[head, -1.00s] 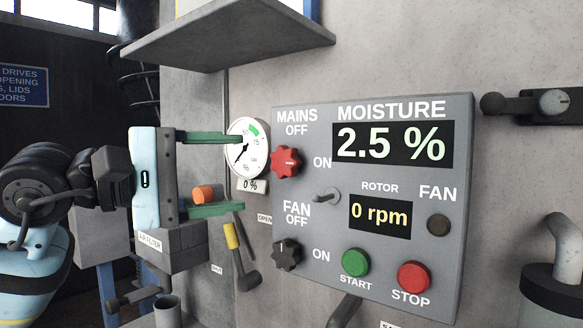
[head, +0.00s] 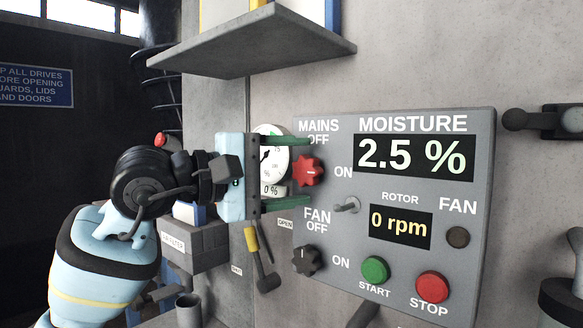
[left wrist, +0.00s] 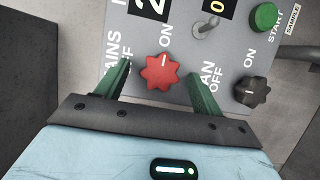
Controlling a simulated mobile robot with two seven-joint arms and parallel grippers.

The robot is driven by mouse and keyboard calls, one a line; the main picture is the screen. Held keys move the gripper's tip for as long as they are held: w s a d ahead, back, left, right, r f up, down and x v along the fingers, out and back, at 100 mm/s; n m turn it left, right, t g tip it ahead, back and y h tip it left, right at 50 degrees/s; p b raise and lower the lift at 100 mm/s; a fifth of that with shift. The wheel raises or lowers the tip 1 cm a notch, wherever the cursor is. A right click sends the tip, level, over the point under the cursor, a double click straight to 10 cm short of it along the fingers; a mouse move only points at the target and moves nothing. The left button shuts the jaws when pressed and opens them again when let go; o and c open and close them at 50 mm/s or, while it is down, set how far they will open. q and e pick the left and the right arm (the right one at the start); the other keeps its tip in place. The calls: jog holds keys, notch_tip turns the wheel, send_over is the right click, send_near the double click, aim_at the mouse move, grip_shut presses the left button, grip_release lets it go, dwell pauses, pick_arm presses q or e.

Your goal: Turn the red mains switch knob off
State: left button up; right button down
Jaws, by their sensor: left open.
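The red mains knob (head: 308,172) sits on the left side of the grey control panel (head: 400,270), between the MAINS OFF label and the ON label. Its white pointer mark points toward ON. My left gripper (head: 306,172) is open, with one green finger above the knob and one below it. In the left wrist view the red knob (left wrist: 160,71) lies between the two spread fingers, apart from both, a little ahead of the gripper (left wrist: 160,78). My right gripper is not in view.
The black fan knob (head: 307,260) is below the red knob. A metal toggle (head: 347,205), green start button (head: 375,269) and red stop button (head: 432,286) are to its right. A shelf (head: 250,45) juts out above. A round gauge (head: 268,158) is partly behind my gripper.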

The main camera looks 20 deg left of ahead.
pick_arm(q)
jog(key=shift+w+d, duration=0.1)
jog(key=c, duration=1)
